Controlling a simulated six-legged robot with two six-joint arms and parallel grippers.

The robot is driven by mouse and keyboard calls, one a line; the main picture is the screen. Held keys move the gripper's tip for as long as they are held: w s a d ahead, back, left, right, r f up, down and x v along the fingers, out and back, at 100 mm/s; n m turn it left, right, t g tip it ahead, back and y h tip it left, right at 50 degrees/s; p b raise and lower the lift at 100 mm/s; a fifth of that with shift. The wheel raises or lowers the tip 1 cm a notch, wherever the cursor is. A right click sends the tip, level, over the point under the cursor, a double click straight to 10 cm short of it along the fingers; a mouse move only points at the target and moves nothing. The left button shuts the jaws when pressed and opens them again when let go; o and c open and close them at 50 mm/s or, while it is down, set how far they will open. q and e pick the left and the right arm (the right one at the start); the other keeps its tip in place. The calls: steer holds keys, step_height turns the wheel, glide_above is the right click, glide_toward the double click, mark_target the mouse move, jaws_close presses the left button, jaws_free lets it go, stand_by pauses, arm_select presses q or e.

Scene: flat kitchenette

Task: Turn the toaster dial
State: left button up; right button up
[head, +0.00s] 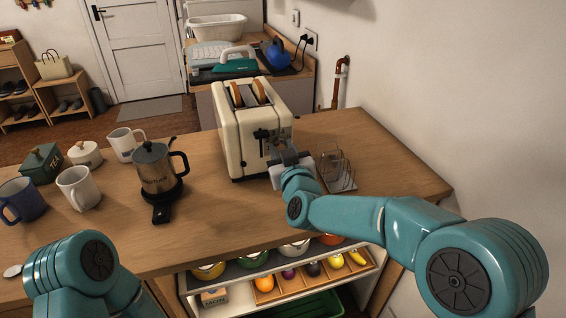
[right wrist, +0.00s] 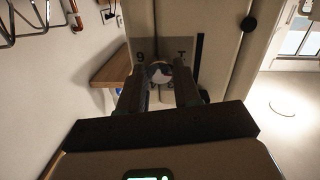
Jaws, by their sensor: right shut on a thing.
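The cream toaster (head: 228,128) stands on the wooden counter with two slices of bread (head: 259,90) in its top slots. My right gripper (head: 284,152) is at the toaster's front end, low down. In the right wrist view, the toaster's front (right wrist: 223,50) fills the middle, and the round dial (right wrist: 158,72) sits between the two fingers of my right gripper (right wrist: 158,88). The fingers are shut on the dial, with markings around it. In the head view the gripper hides the dial. My left arm shows at lower left, but its gripper is out of view.
A wire rack (head: 337,172) stands close to the right of my right gripper. The counter between kettle and toaster is clear.

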steer(key=m+b, duration=0.7)
steer(key=shift+m+y, duration=0.4)
steer(key=m+b, duration=0.3)
steer(key=m, duration=0.1)
steer(key=shift+g+y+b, duration=0.3)
steer(key=m+b, duration=0.2)
steer(key=m, duration=0.1)
steer(key=shift+r+b, duration=0.15)
steer(key=shift+b, duration=0.2)
steer(key=m+y+b, duration=0.1)
steer(key=m+b, duration=0.1)
steer(key=m, duration=0.1)
steer(key=shift+m, duration=0.4)
steer(key=m+b, duration=0.2)
steer(key=m, duration=0.1)
steer(key=m+b, duration=0.2)
steer(key=m, duration=0.1)
steer(key=shift+m, duration=0.4)
steer(key=shift+d+r+m+y+b, duration=0.1)
steer(key=shift+m+y+b, duration=0.4)
steer(key=shift+m, duration=1.2)
